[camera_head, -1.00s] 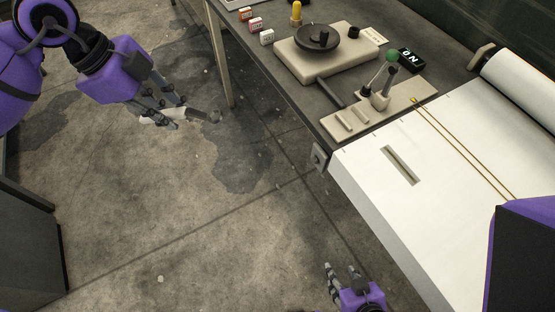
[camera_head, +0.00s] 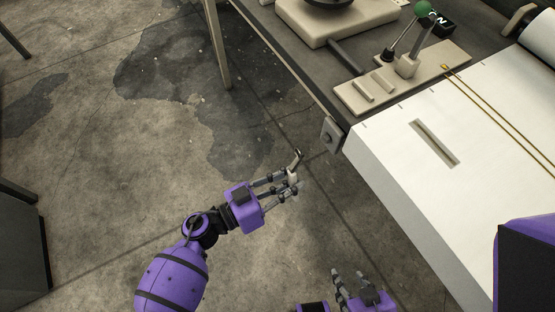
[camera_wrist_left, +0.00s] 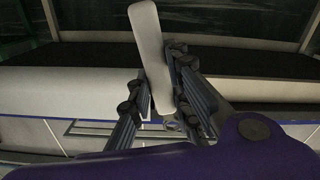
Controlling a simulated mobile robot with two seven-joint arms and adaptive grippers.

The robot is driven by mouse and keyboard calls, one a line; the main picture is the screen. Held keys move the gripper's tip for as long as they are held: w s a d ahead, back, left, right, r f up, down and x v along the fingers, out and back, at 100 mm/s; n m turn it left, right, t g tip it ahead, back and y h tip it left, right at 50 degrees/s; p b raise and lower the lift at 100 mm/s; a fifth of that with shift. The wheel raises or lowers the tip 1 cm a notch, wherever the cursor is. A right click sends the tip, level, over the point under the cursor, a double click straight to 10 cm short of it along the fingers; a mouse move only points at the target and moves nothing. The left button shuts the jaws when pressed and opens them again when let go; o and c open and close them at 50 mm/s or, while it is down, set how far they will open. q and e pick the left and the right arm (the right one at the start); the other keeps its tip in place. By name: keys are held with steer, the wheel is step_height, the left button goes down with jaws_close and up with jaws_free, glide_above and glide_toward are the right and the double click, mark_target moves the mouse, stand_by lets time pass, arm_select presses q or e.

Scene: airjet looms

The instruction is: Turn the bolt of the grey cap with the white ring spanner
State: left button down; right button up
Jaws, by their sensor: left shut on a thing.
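The grey cap (camera_head: 332,135) is a small squarish plate with a round bolt, on the corner of the machine below the table edge. My left gripper (camera_head: 289,182) is shut on the white ring spanner (camera_head: 297,160), to the lower left of the cap and apart from it.
A white cloth sheet (camera_head: 390,190) on the loom lies right of the cap.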

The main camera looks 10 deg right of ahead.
arm_select(q)
steer(key=shift+b+x, duration=0.35)
steer(key=shift+x, duration=0.8)
steer(key=b+x, duration=0.1)
steer(key=x, duration=0.2)
steer(key=shift+p, duration=0.6)
steer(key=shift+x, duration=1.05)
